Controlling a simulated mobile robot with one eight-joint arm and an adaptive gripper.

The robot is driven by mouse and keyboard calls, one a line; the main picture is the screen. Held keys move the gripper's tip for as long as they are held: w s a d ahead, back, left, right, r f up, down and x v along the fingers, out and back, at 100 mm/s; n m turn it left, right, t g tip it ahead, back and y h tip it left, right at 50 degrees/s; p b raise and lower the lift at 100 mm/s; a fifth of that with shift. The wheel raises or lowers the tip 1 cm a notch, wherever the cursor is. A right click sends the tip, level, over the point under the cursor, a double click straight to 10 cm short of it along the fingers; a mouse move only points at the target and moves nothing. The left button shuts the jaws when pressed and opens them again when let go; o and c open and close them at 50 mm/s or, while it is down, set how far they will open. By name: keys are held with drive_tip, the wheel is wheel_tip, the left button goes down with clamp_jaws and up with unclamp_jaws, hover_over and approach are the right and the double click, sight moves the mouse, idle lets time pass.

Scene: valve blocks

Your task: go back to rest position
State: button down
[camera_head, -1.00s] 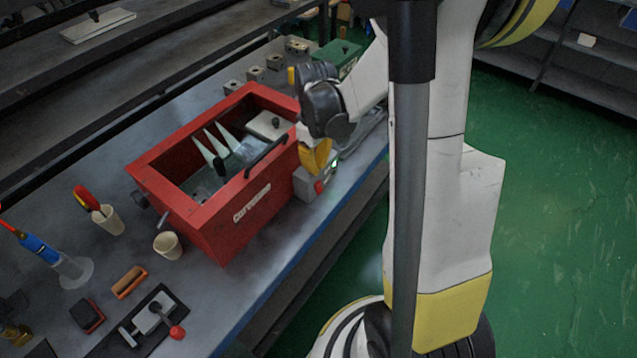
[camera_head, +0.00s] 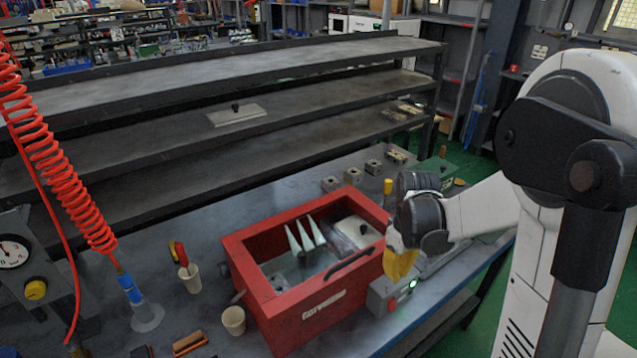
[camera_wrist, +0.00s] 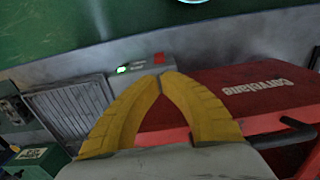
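My gripper (camera_head: 400,264) has yellow fingers and hangs at the right end of an open red box (camera_head: 290,318), above a small grey device (camera_head: 384,291) with a red button and a green light. In the wrist view, the yellow fingertips (camera_wrist: 160,78) meet and nothing shows between them. The red box (camera_wrist: 262,92) shows behind them there, with the grey device (camera_wrist: 140,74) beyond the tips. White pointed pieces (camera_head: 305,236) and a pale plate with a black knob (camera_head: 357,231) are in the box.
Cups (camera_head: 190,279) (camera_head: 234,319) stand left of the box on the grey workbench (camera_head: 205,235). A red coiled hose (camera_head: 62,170) hangs at the left. Several small blocks (camera_head: 352,176) and a green box (camera_head: 437,168) lie behind. A shelf holds a plate (camera_head: 237,116).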

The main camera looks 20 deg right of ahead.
drive_tip(key=s+a+r+m+t+b, duration=0.3)
drive_tip(key=s+a+r+t, duration=0.4)
drive_tip(key=s+a+r, duration=0.4)
drive_tip(key=shift+a+r+m, duration=0.5)
drive_tip(key=shift+a, duration=0.75)
drive_tip(key=shift+w, duration=0.15)
